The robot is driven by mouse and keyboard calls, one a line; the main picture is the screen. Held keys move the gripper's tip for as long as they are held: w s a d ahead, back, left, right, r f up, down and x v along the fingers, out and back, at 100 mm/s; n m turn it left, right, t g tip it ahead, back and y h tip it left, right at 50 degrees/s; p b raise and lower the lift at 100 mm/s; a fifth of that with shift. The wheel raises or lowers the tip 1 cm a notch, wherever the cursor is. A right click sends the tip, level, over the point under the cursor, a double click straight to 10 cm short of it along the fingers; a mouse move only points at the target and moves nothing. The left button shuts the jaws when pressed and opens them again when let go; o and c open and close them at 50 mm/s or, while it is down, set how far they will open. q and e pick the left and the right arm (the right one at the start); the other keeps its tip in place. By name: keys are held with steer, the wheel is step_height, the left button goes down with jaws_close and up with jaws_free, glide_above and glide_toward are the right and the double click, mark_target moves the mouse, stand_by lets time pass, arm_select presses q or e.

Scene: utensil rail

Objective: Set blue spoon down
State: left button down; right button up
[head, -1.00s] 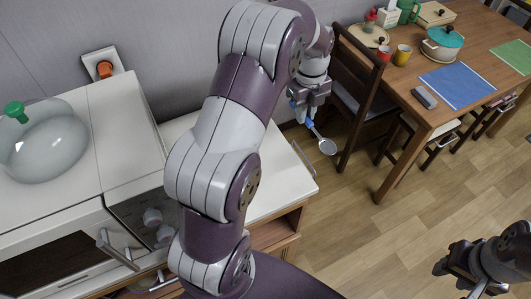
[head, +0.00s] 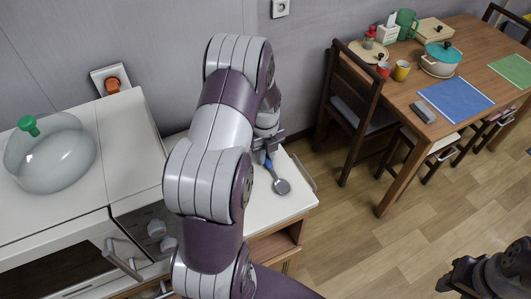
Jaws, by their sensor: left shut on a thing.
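The blue spoon (head: 281,186) has a blue handle and a grey metal bowl. It shows in the head view just below my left gripper (head: 266,153), over the white countertop (head: 288,206). My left gripper is shut on the blue handle, and its fingers are partly hidden behind my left arm. I cannot tell whether the spoon's bowl touches the countertop. My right gripper (head: 455,282) is at the lower right edge, over the floor. Its fingers are dark and partly cut off, so its opening is unclear.
A white oven cabinet with a glass lid (head: 50,152) on top stands at the left. A dark chair (head: 355,112) and a dining table (head: 424,128) with a pot, mugs and mats are at the right. Bare countertop shows around the spoon.

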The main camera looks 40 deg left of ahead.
arm_select(q)
steer(key=shift+f, duration=0.15)
steer(key=c, duration=1.1)
jaws_free()
steer(key=shift+d, duration=0.1)
step_height(320, 180, up, 12)
steer(key=s+d+n, duration=0.4)
steer(key=d+n, duration=0.1)
steer(key=n, duration=0.2)
steer(key=s+d+n+t, duration=0.1)
steer(key=s+d+n, duration=0.2)
steer(key=d+n, duration=0.3)
steer(key=s+d+n, duration=0.4)
steer(key=d+n, duration=0.1)
steer(key=n, duration=0.5)
steer(key=shift+s+d+f, duration=0.2)
steer(key=shift+s+f, duration=0.15)
